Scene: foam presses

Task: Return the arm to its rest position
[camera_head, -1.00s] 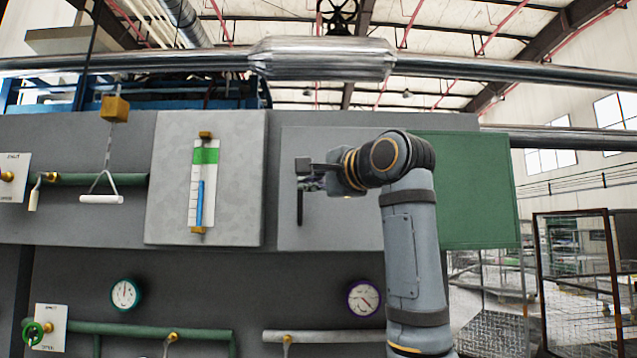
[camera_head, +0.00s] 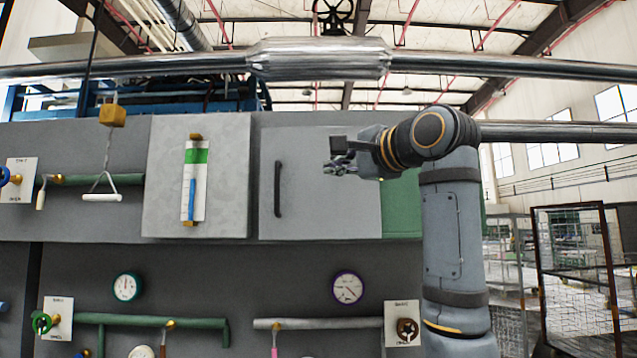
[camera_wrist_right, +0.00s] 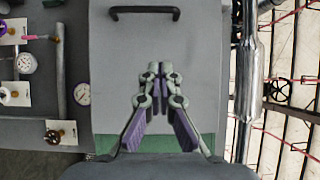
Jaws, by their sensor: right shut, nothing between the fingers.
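My right gripper (camera_head: 343,160) is raised in front of the grey machine front, to the right of a dark vertical door handle (camera_head: 278,189) and apart from it. Its fingers are shut with nothing between them. In the right wrist view the shut fingers (camera_wrist_right: 158,72) point at the flat grey door (camera_wrist_right: 208,50), and the handle (camera_wrist_right: 145,12) lies beyond the fingertips. My right arm stands upright at the right of the head view, bent at the top, and hides part of a green panel (camera_head: 402,207). My left gripper is not in view.
A gauge panel (camera_head: 160,210) and a pull handle on a chain (camera_head: 102,197) are to the left. Dials (camera_head: 347,288), pipes and valve wheels (camera_head: 407,330) sit below. A large metal pipe (camera_head: 318,60) runs overhead. A mesh cage (camera_head: 575,270) stands at the right.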

